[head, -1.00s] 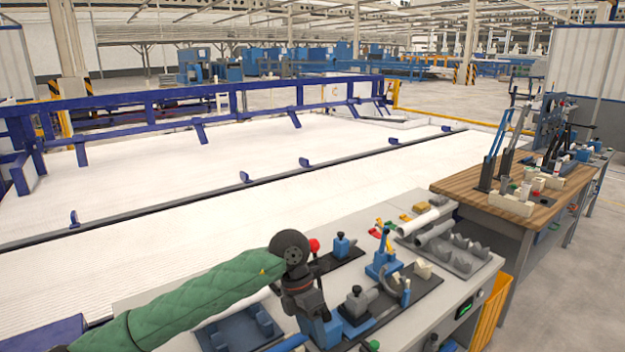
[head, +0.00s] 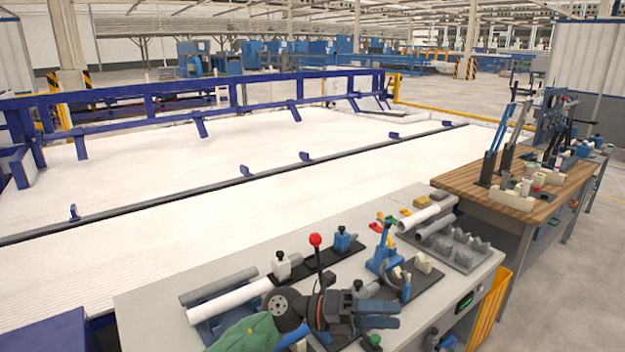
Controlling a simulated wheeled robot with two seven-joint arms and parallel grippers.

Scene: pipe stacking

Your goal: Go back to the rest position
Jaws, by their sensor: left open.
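My left gripper (head: 396,315) is low over the front of the grey bench (head: 150,312). Its two blue fingers point right and stand apart, with nothing seen between them. My green-sleeved left arm enters from the bottom edge. To the left of the gripper, a white pipe (head: 230,300) and a grey pipe (head: 218,286) lie side by side at a blue holder (head: 212,328), apart from the fingers. My right gripper is not in view.
A red-knobbed lever (head: 315,240) stands just behind my gripper. A blue hand press (head: 384,258) and a grey rack (head: 465,250) with pipes (head: 425,216) are to the right. A wooden-topped table (head: 460,199) stands beyond. The bench's left end is clear.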

